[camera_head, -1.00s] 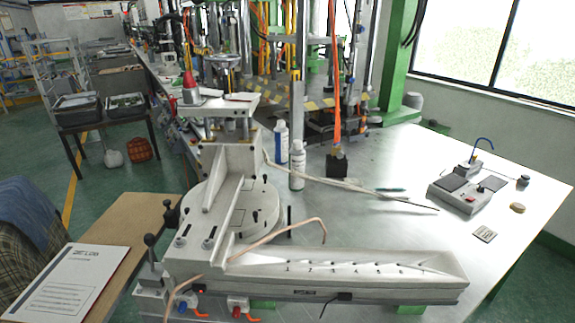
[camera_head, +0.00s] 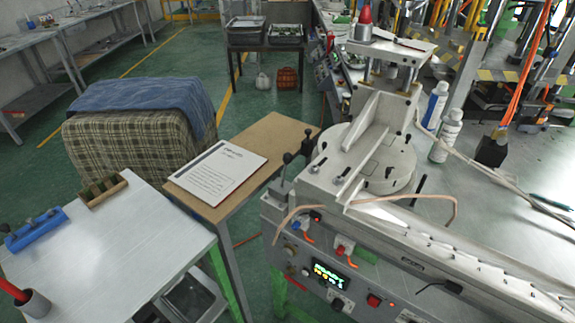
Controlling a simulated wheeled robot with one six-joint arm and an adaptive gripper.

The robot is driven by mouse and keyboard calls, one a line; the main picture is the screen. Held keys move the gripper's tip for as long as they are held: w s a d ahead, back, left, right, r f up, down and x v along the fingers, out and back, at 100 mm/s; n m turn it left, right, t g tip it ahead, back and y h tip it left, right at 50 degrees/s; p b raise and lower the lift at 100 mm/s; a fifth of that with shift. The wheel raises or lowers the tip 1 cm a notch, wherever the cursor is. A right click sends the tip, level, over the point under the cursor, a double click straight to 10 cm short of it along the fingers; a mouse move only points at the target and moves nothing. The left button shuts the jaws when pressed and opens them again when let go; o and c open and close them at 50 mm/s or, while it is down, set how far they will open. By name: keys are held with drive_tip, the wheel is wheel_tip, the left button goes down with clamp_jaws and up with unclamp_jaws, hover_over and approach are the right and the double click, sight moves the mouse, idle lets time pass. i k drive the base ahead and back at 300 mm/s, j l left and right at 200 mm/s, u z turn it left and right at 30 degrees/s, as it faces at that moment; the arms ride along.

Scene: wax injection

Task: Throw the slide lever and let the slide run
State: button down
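The grey slide machine (camera_head: 330,195) fills the right half of the view. A black-knobbed lever (camera_head: 286,172) stands upright at its left end. A second dark-knobbed piece (camera_head: 308,138) is just behind it; no label shows which is the slide lever. The long slide track (camera_head: 445,255) runs down to the right, and its far end is cut off by the frame. The front panel (camera_head: 300,268) has a lit green display (camera_head: 328,275), knobs and a red button (camera_head: 374,300). My gripper is not in view.
A wooden desk with a printed sheet (camera_head: 216,170) stands left of the machine. A plaid-covered bulk (camera_head: 140,145) stands behind. Green floor is open at upper left.

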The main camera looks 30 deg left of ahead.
sight(288, 157)
drive_tip(key=l+u, duration=0.1)
drive_tip(key=u, duration=0.6)
drive_tip(key=l+u, duration=0.15)
drive_tip(key=u, duration=0.2)
drive_tip(key=k, duration=0.05)
